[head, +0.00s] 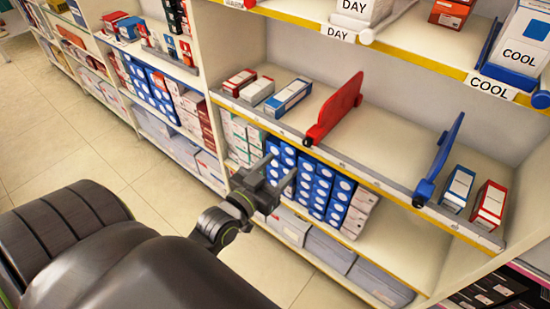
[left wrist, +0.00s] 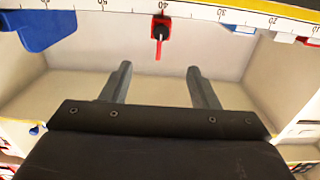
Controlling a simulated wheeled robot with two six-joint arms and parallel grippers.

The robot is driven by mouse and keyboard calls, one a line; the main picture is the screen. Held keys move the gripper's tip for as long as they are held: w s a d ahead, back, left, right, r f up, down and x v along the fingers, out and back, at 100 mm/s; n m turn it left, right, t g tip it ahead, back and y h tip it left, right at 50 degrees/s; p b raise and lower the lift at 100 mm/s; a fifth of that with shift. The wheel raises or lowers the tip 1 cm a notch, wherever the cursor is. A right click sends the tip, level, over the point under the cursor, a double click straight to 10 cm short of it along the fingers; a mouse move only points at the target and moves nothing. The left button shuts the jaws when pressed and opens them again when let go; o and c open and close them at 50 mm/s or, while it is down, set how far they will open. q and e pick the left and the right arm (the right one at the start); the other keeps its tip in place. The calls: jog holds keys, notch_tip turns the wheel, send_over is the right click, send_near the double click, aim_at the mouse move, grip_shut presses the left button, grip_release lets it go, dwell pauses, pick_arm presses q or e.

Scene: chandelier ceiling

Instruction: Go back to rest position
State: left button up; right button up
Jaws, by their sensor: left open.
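My left gripper (head: 281,172) is raised in front of the shelving, beside the stacked blue and white boxes in the head view. In the left wrist view its two fingers (left wrist: 158,85) are apart with nothing between them. The red divider (left wrist: 161,28) on the shelf edge shows beyond the fingertips there, apart from them. My right gripper is in neither view.
The shelf (head: 385,140) carries a red divider (head: 335,108), a blue divider (head: 438,160) and several small boxes, with bare space between the dividers. Tiled floor (head: 60,130) is clear at the left.

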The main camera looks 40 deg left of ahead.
pick_arm(q)
jog(key=shift+s, duration=0.4)
jog(key=s+a+f+g+y+p, duration=0.1)
jog(key=s+f+g, duration=0.15)
jog(key=f, duration=0.85)
jog(key=s+a+f+n+g, duration=0.1)
jog(key=s+a+f+g, duration=0.15)
jog(key=f, duration=0.75)
jog(key=s+f+g+y+p, duration=0.1)
jog(key=s+f+g, duration=0.15)
jog(key=f, duration=0.85)
jog(key=s+f+g, duration=0.3)
jog(key=s+f, duration=0.2)
jog(key=s, duration=0.4)
jog(key=s+f+g+p, duration=0.1)
jog(key=s+f+g, duration=0.2)
jog(key=s+f, duration=0.3)
jog(key=s+d+f+g+p, duration=0.1)
jog(key=s+f+g, duration=0.2)
jog(key=s+f, duration=0.3)
jog(key=s, duration=0.5)
jog(key=shift+s, duration=0.4)
